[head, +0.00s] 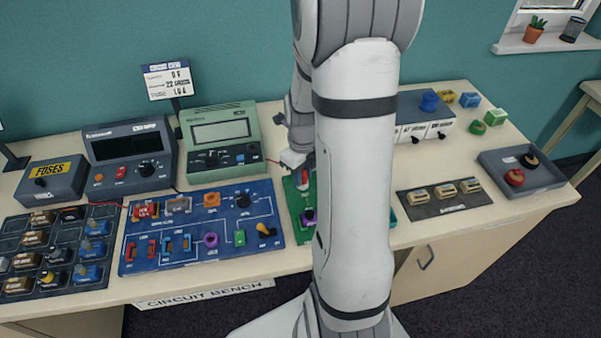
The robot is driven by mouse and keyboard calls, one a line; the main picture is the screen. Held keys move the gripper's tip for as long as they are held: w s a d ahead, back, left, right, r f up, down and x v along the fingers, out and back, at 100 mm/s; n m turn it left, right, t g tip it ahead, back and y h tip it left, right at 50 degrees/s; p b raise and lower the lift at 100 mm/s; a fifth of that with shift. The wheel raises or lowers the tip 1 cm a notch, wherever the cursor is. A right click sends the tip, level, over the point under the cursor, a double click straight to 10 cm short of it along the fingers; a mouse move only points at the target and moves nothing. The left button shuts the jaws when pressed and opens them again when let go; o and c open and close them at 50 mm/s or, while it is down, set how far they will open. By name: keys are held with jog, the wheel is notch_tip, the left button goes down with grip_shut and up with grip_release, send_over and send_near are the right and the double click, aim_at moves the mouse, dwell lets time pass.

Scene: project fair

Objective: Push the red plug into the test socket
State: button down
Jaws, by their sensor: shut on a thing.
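My gripper (297,164) is shut above the back of a small green board (290,190), left of my forearm. A red plug (303,176) shows right at its fingertips, and the gripper is shut on it. I cannot tell how the plug's tip stands to the board, because it is small and partly covered. The green board carries a purple ring (308,215) and some dark parts. My arm hides the board's right side. I cannot make out which part is the test socket.
A blue board (200,250) with switches and sockets lies left of the green board. A green meter (219,140) and a grey meter (130,155) stand behind it. A panel of connectors (445,198) and a grey tray (540,178) are at right.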

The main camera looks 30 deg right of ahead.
jog(key=shift+f, duration=0.2)
jog(key=c, duration=0.6)
grip_release()
jog(key=shift+c, duration=0.2)
jog(key=shift+r, duration=0.2)
jog(key=shift+s+r+p, duration=0.1)
jog(key=shift+r+p, duration=2.65)
jog(key=shift+r, duration=1.15)
